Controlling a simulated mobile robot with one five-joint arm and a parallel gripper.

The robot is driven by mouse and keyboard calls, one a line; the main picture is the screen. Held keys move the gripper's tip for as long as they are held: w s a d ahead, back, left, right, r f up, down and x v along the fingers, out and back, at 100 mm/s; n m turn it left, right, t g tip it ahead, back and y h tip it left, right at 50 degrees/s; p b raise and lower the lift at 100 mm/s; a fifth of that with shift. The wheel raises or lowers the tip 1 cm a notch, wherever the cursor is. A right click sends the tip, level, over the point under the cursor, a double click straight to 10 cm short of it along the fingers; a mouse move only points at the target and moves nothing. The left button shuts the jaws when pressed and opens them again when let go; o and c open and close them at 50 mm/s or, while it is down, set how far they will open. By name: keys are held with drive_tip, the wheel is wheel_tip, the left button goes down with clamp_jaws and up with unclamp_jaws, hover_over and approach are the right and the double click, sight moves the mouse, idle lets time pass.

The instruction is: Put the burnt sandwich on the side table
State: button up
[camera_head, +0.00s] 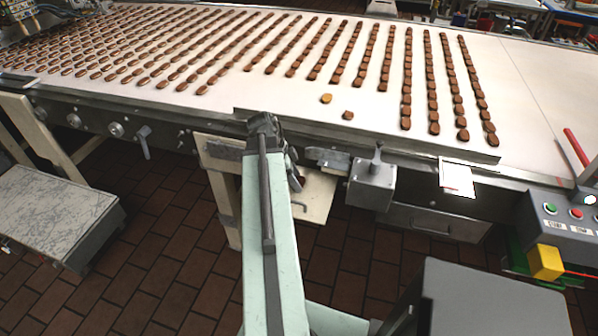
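On the white conveyor belt (230,88), two sandwiches lie apart from the long rows. One is a small reddish-brown sandwich (348,115) near the belt's front edge. The other is a yellowish one (326,98) just behind and left of it. Which one is burnt is hard to tell at this size. A low table with a scratched grey top (55,212) stands at the left, in front of the conveyor, and its top looks bare. My pale green arm reaches up the middle to the conveyor's front edge. My gripper's fingers cannot be made out at its far end.
Many brown sandwiches (408,75) lie in slanting rows on the belt. A metal rail, knobs and a grey box (372,184) line the conveyor's front. A control panel (565,218) with buttons is at right. A dark grey surface (490,300) stands front right. Tiled floor lies between.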

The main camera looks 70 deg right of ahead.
drive_tip(key=o, duration=0.4)
drive_tip(key=shift+r, duration=0.1)
drive_tip(key=shift+r+p, duration=0.25)
drive_tip(key=shift+p, duration=0.15)
drive_tip(key=p+v, duration=1)
drive_tip(key=v, duration=0.1)
drive_tip(key=shift+w+a+r+p, duration=0.1)
drive_tip(key=shift+r+p, duration=0.25)
drive_tip(key=shift+p, duration=0.05)
